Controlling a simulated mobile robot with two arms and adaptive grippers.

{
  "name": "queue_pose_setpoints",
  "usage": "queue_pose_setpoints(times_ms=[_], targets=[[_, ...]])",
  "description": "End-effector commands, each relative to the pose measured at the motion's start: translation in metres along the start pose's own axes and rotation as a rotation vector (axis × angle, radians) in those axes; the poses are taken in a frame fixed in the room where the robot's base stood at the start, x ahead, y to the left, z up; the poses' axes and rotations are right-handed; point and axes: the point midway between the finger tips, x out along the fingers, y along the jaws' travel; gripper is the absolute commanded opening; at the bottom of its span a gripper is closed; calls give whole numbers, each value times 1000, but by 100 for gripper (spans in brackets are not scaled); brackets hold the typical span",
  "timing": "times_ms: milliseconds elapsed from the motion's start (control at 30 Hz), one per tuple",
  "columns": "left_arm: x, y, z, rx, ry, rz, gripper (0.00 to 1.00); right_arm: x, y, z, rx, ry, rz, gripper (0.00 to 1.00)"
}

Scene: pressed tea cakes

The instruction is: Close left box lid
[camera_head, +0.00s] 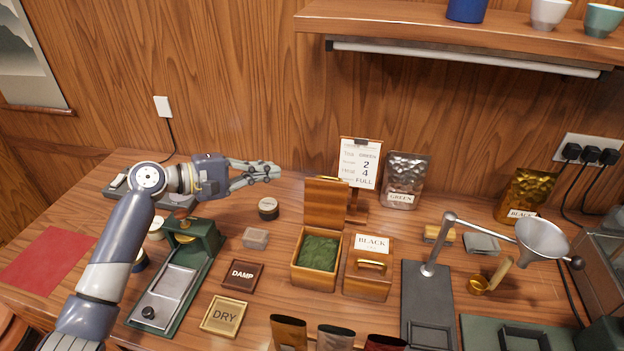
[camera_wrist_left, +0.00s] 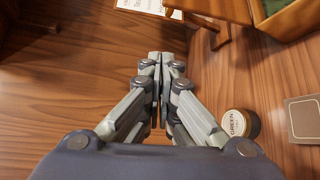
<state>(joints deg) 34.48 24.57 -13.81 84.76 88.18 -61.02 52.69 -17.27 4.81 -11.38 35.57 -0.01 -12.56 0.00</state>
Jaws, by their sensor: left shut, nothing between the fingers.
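The left wooden box (camera_head: 308,270) stands open on the table, with green tea leaf inside. Its lid (camera_head: 325,203) stands upright at the back edge of the box. In the left wrist view, part of the box (camera_wrist_left: 293,24) shows at the top right corner. My left gripper (camera_head: 277,172) is shut and empty, pointing right, to the left of the raised lid and apart from it. Its fingertips (camera_wrist_left: 167,58) meet in the wrist view. The right box (camera_head: 368,283), labelled BLACK, has its lid on. My right gripper is not in view.
A round tin (camera_head: 268,208) sits below my left gripper, left of the box. A card stand (camera_head: 359,165) rises behind the lid. A green press (camera_head: 185,270) stands at the left. A funnel on a stand (camera_head: 541,237) is at the right. A shelf (camera_head: 450,28) hangs above.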

Motion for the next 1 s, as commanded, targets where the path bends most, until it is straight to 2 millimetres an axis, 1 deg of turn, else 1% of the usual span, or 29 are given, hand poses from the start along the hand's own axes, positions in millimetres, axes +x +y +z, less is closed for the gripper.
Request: queue_pose_setpoints(times_ms=[33,100,267,367,600,767,833,1000], targets=[[2,-9,-3,0,0,1,0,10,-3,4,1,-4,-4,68],[4,-12,-3,0,0,1,0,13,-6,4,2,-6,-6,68],[13,-10,-3,-1,-1,3,0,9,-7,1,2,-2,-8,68],[29,-9,-2,-2,-4,1,0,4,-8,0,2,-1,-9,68],[79,-8,-1,-3,-3,0,0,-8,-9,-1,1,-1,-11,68],[106,-9,-2,-1,-2,0,0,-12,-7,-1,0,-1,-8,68],[96,-8,5,2,1,-1,0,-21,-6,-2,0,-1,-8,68],[85,-9,19,1,0,-1,0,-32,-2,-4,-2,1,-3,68]])
